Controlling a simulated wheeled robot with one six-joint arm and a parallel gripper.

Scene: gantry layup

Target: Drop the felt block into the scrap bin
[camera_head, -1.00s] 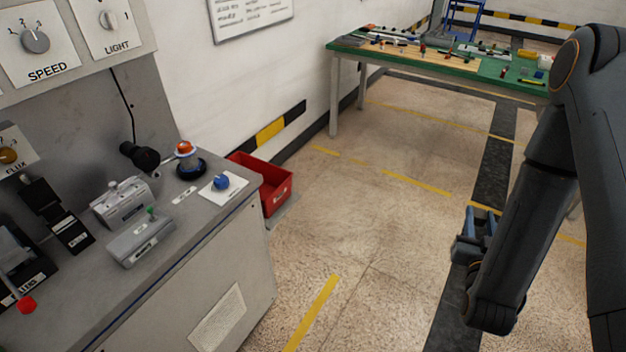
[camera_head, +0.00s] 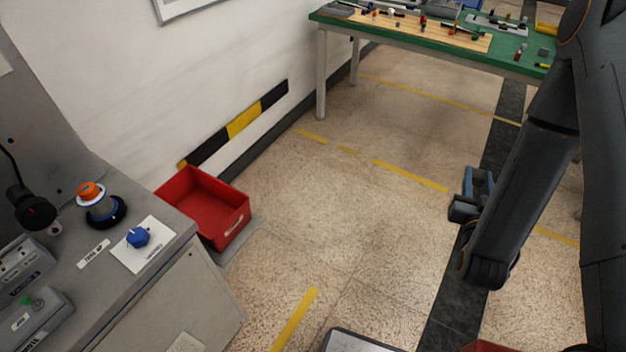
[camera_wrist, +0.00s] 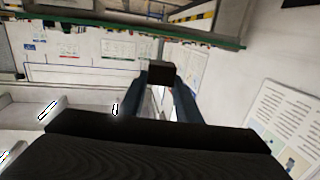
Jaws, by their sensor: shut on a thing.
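My gripper (camera_head: 478,186) is at the right in the head view, above the floor, with its blue-grey fingers pointing up and away. In the wrist view, my gripper (camera_wrist: 162,82) is shut on a small dark block (camera_wrist: 161,74) at its fingertips, which I take as the felt block. The block cannot be made out in the head view. An open red bin (camera_head: 232,222), probably the scrap bin, stands on the floor at the left beside the grey console. Its visible inside looks empty. My gripper is well to the right of it.
The grey console (camera_head: 200,285) with knobs fills the lower left. A green workbench (camera_head: 400,45) with tools stands at the back. A dark-edged tray-like thing (camera_head: 355,341) and a red edge (camera_head: 488,347) show at the bottom. The floor between is clear.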

